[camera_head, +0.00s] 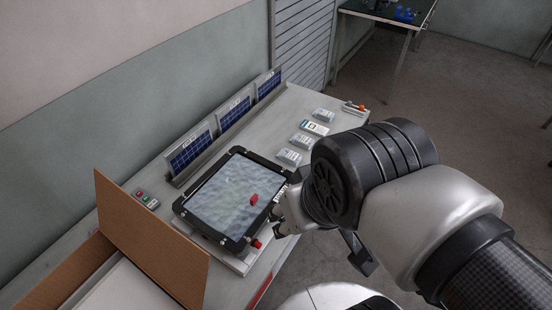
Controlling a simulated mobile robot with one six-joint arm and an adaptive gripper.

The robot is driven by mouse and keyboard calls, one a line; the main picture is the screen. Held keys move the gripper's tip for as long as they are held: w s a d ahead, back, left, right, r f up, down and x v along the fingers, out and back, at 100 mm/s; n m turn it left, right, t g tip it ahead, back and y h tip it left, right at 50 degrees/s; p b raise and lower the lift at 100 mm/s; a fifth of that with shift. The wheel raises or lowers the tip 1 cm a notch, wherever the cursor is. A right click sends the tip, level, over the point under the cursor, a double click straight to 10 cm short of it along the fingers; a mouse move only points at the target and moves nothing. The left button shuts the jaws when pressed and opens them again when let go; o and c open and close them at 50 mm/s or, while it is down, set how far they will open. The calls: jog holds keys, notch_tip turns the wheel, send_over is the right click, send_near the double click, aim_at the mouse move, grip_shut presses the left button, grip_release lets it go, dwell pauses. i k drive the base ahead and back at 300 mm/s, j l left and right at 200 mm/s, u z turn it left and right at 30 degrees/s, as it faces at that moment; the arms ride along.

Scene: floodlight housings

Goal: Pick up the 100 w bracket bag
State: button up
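Several small grey packets lie in a row on the right part of the table: a far one (324,115), a middle one (301,140) and a near one (289,157). Their print is too small to read, so I cannot tell which is the 100 w bracket bag. My gripper (277,214) is at the right edge of the black-framed panel (220,195), nearer to me than the packets. My wrist partly hides it, and I cannot tell whether its fingers are open or shut. No bag is visible in it.
A white, yellow and blue packet (315,128) lies between the grey ones. Solar panels (190,152) stand along the wall side. An open cardboard box (150,245) is at the near left. A small button box (146,199) sits beside it.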

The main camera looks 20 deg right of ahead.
aim_at(305, 143)
jog(key=i+l+u, duration=0.1)
jog(key=l, duration=0.25)
jog(key=i+l, duration=0.3)
jog(key=i+l+u, duration=0.15)
jog(key=l, duration=0.3)
jog(key=i+l+u, duration=0.1)
jog(key=l, duration=0.25)
jog(key=i+l, duration=0.25)
jog(key=l, duration=0.15)
jog(key=i+l+u, duration=0.15)
jog(key=l, duration=0.25)
jog(key=i+l+u, duration=0.1)
jog(key=l, duration=0.35)
jog(key=i+l, duration=0.1)
jog(key=l, duration=0.3)
jog(key=i+u, duration=0.05)
